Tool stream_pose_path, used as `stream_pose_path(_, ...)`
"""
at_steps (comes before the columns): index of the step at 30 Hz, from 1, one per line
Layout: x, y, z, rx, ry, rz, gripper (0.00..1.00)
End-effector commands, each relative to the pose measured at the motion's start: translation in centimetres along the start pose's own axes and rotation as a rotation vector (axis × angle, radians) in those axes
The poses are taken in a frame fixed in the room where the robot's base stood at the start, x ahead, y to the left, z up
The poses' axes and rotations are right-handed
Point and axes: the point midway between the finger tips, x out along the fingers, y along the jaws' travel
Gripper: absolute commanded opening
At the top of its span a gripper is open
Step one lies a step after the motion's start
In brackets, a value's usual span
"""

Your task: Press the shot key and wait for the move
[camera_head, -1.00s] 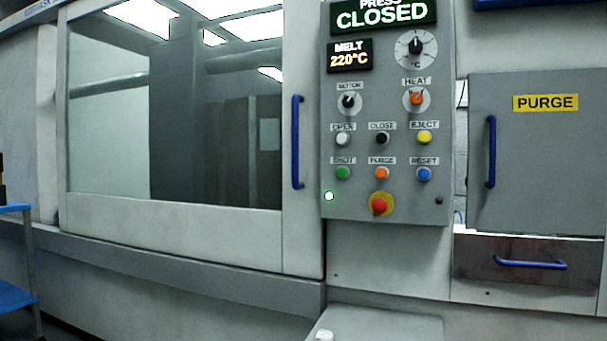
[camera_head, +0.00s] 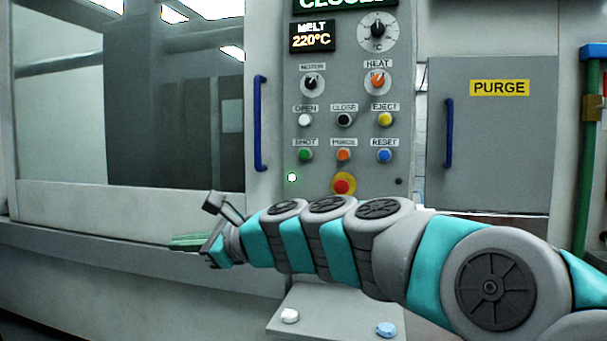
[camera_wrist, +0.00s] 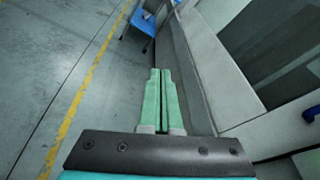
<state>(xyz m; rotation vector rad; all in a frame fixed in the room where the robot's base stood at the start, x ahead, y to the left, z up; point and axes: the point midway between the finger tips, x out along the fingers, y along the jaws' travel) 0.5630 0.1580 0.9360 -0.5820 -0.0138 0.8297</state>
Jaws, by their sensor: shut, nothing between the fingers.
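The green shot key (camera_head: 305,155) sits under the SHOT label on the grey control panel (camera_head: 300,230), left of the orange PURGE key and below the white OPEN key. My gripper (camera_head: 188,241) is in front of the machine's lower left side, below and left of the shot key and well apart from it. In the wrist view its two green fingers (camera_wrist: 160,82) lie together, shut and empty, over the floor beside the machine. The key is not visible in the wrist view. The display above reads MELT 220°C, and the top sign is partly cut off. A small lamp (camera_head: 292,178) glows green-white.
A red emergency button (camera_head: 343,184) and the EJECT (camera_head: 385,119) and RESET (camera_head: 384,155) keys share the panel. A blue door handle (camera_head: 260,123) stands just left of it. A ledge (camera_head: 330,310) with white and blue knobs juts out below. A blue cart (camera_wrist: 138,25) stands farther off.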

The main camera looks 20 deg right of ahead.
Motion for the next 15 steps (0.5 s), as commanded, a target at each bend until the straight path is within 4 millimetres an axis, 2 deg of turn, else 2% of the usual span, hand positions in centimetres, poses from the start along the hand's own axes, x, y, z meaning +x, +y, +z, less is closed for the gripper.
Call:
stream_pose_path(1,0.0,-2.1,0.6,0.086,-0.030,-0.044,0.00)
stream_pose_path(8,-1.6,-12.2,1.9,0.521,-0.188,-0.241,0.00)
stream_pose_path(11,-2.9,-16.6,1.6,0.715,-0.266,-0.320,0.00)
stream_pose_path(15,-4.9,-22.1,0.1,0.988,-0.382,-0.414,0.00)
